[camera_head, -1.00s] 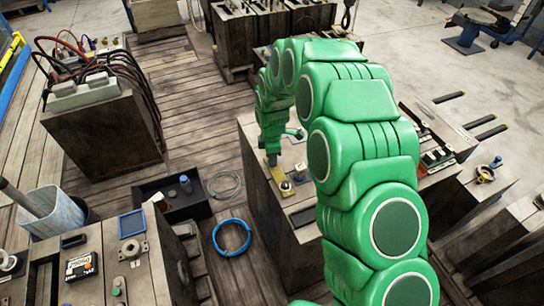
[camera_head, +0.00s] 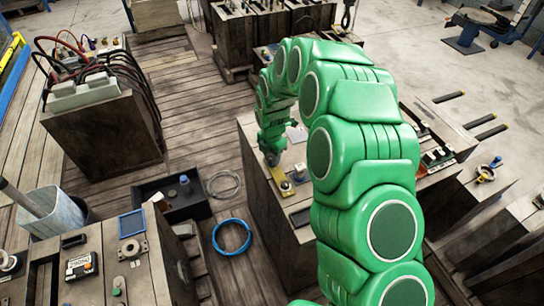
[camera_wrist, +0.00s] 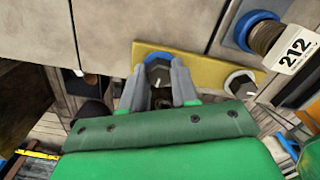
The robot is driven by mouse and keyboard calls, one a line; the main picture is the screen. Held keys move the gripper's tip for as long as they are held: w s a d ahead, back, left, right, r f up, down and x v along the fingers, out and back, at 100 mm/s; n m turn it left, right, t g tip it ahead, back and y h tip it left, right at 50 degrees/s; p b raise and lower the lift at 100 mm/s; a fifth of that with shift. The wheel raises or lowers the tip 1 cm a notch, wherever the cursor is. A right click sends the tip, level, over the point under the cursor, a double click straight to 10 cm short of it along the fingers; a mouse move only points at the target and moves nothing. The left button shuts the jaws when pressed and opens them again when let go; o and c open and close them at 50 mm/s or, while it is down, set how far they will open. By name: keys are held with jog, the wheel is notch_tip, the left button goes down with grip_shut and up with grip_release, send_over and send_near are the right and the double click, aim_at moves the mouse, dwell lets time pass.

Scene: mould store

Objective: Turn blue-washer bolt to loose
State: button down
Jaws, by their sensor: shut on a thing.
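A yellow plate (camera_wrist: 208,72) lies on a grey surface in the wrist view and carries two hex bolts. The blue-washer bolt (camera_wrist: 158,71), a grey hex head with a blue ring, is at its left part. My gripper (camera_wrist: 160,75) is shut on this bolt head, one grey finger on each side. The second bolt (camera_wrist: 240,83), with a pale washer, is to the right, clear of the fingers. In the head view my gripper (camera_head: 272,158) is at the far end of the yellow plate (camera_head: 279,178) and hides the blue-washer bolt.
A threaded part with a blue collar (camera_wrist: 263,33) and a white "212" tag (camera_wrist: 297,48) stands right of the plate. In the head view, a black bin (camera_head: 176,213) and a blue hose ring (camera_head: 232,237) lie on the floor left of the block.

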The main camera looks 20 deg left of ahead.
jog(key=shift+d+f, duration=0.1)
dwell(0.4)
jog(key=c, duration=0.8)
grip_release()
jog(key=shift+c, duration=0.2)
jog(key=shift+r, duration=0.2)
notch_tip(320, 180, up, 7)
jog(key=shift+r, duration=0.25)
